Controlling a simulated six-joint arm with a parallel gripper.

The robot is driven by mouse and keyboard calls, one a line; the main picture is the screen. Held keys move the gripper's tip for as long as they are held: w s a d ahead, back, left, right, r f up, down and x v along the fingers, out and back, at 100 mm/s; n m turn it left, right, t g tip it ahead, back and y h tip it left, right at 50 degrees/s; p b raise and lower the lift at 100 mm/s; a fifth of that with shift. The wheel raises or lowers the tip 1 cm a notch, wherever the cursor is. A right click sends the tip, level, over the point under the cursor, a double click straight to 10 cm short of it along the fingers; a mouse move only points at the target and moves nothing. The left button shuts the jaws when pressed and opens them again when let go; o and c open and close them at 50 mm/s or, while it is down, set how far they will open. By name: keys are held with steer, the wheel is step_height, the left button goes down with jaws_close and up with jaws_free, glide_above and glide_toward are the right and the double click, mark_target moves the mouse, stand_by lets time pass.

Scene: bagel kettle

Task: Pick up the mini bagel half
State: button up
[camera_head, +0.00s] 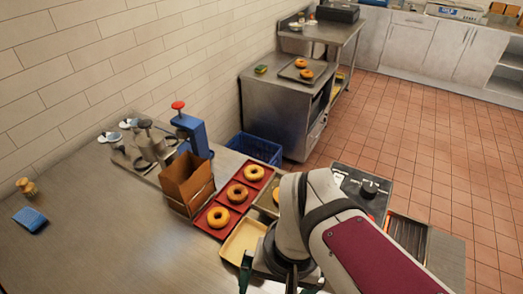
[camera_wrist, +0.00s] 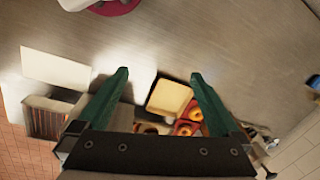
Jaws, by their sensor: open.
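Ring-shaped bagels sit on red trays in the head view: a golden one (camera_head: 254,173) at the back, a browner one (camera_head: 237,194) in the middle and a golden one (camera_head: 218,217) in front. I cannot tell which piece, if any, is the mini bagel half. Part of another bagel (camera_head: 276,195) shows beside my arm. In the wrist view, bagels (camera_wrist: 150,128) show low between my fingers, partly hidden by the gripper body. My gripper (camera_wrist: 159,73) is open and empty, with green fingers spread above the counter. In the head view my arm hides most of it.
A cream tray (camera_head: 243,241) lies empty in front of the red trays. A brown box (camera_head: 188,181) in a wire holder stands left of them. A blue clamp device (camera_head: 192,134) and metal containers (camera_head: 150,146) stand behind. The left counter is mostly clear.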

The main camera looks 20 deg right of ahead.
steer(key=w+d+f+t+h, duration=0.1)
steer(key=w+d, duration=0.3)
steer(key=w, duration=0.5)
steer(key=w+d+f+t+h, duration=0.1)
steer(key=w+d, duration=0.3)
steer(key=w, duration=0.5)
steer(key=w+d+f+t+h, duration=0.1)
steer(key=w+d, duration=0.3)
steer(key=w, duration=0.5)
steer(key=shift+n, duration=0.5)
steer(key=x, duration=1.5)
steer(key=shift+w+a+f, duration=0.1)
steer(key=shift+a, duration=0.1)
steer(key=c, duration=1.2)
step_height(320, 180, up, 10)
steer(key=shift+r, duration=0.1)
